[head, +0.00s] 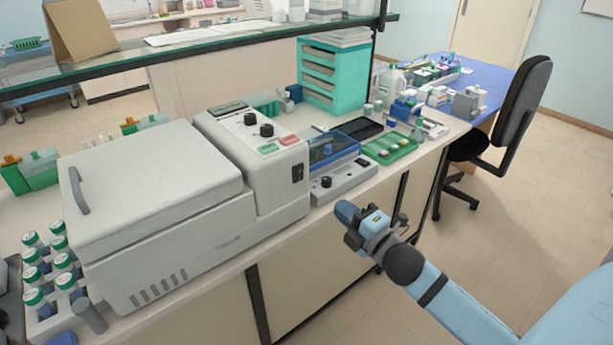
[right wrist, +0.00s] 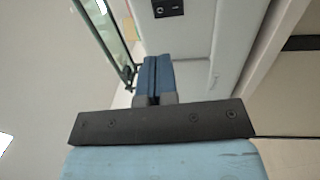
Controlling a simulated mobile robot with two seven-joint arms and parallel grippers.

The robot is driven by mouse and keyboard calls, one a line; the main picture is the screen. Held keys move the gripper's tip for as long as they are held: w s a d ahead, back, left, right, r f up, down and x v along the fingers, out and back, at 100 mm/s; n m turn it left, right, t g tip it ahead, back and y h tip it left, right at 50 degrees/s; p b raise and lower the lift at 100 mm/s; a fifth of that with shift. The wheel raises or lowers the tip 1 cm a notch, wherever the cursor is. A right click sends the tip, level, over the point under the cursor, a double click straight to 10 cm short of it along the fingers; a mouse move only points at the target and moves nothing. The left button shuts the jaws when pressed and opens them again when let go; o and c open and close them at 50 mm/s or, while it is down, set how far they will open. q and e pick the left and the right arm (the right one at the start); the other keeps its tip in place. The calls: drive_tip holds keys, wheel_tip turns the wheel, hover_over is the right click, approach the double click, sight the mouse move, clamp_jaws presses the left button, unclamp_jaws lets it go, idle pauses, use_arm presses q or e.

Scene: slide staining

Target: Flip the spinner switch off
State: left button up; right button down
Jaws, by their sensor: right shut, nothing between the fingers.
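The spinner (head: 155,190) is a large white machine with a closed grey lid on the bench, with a control panel (head: 245,118) at its right end. A small black switch (head: 298,173) sits on the end face of that panel block. A black switch plate also shows at the top edge of the right wrist view (right wrist: 168,8), and its on or off position is too small to tell. My right gripper (head: 346,212) is in front of the bench edge, below and right of the switch and apart from it. Its blue fingers (right wrist: 156,72) are shut and empty. My left gripper is not in view.
A small grey device with a blue lid (head: 333,148) stands right of the spinner, beside a green tray (head: 392,150). A rack of green-capped tubes (head: 45,318) stands at the left. A glass shelf (head: 200,42) crosses above. The floor in front is clear.

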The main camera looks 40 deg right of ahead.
sight(301, 169)
drive_tip(key=w, duration=0.4)
drive_tip(key=w+r+p, duration=0.1)
drive_tip(key=w, duration=0.3)
drive_tip(key=w+a, duration=0.1)
drive_tip(key=w, duration=0.3)
drive_tip(key=shift+w+r+p, duration=0.3)
drive_tip(key=shift+p, duration=0.05)
drive_tip(key=shift+r+p, duration=0.15)
drive_tip(key=shift+p, duration=0.25)
drive_tip(key=shift+w+r+g+p, duration=0.15)
drive_tip(key=shift+g+p, duration=0.25)
drive_tip(key=shift+p, duration=0.75)
